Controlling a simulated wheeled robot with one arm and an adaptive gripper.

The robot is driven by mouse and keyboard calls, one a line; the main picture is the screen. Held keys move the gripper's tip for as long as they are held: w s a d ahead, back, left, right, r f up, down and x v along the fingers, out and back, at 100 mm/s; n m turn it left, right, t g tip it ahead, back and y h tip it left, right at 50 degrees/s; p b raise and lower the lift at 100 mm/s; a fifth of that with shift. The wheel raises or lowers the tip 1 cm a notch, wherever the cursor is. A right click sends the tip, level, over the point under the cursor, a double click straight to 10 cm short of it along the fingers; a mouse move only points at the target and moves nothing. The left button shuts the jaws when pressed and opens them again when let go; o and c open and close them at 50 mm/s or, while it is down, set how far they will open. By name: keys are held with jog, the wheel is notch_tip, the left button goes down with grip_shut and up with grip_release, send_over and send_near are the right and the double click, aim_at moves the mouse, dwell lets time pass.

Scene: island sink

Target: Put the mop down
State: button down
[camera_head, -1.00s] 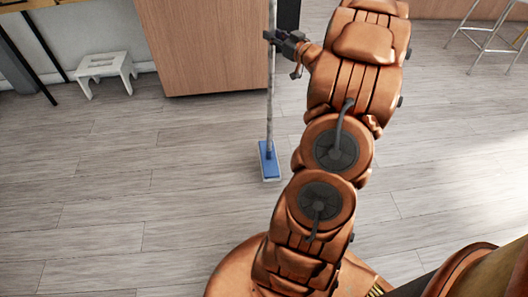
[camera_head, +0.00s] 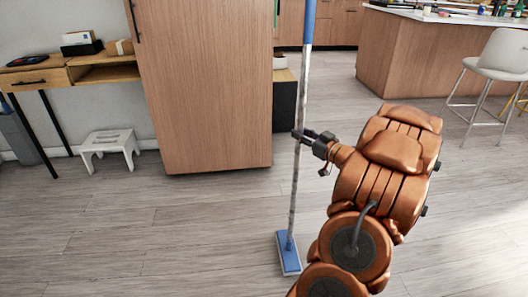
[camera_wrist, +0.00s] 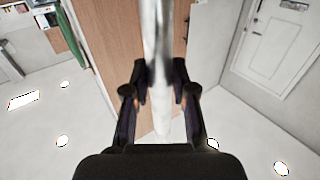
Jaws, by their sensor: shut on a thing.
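The mop has a grey metal pole (camera_head: 301,101) with a blue grip at the top and a flat blue head (camera_head: 287,253) at the bottom. It stands nearly upright, with its head at floor level in the head view; I cannot tell for sure whether it touches. My gripper (camera_head: 300,136) is shut around the middle of the pole. In the wrist view the pole (camera_wrist: 158,45) runs between the two dark fingers of my gripper (camera_wrist: 160,85).
A tall wooden cabinet (camera_head: 205,85) stands behind the mop. A white step stool (camera_head: 109,149) and a wooden desk (camera_head: 50,78) are at the left. A kitchen island (camera_head: 420,60) and a white chair (camera_head: 498,55) are at the back right. The wood floor (camera_head: 150,225) in front is clear.

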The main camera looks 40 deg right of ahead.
jog(key=w+a+f+b, duration=0.1)
jog(key=w+f+b, duration=0.1)
jog(key=w, duration=0.5)
jog(key=w+a+f+b, duration=0.2)
jog(key=w+b, duration=0.1)
jog(key=w, duration=0.3)
jog(key=shift+w+a+f, duration=0.15)
jog(key=shift+w+f, duration=0.2)
jog(key=c, duration=0.9)
grip_release()
jog(key=shift+f, duration=0.2)
jog(key=shift+c, duration=0.2)
jog(key=shift+r, duration=0.15)
jog(key=p, duration=0.3)
send_over(297, 160)
jog(key=w+a, duration=0.2)
jog(key=a, duration=0.1)
jog(key=shift+s, duration=0.2)
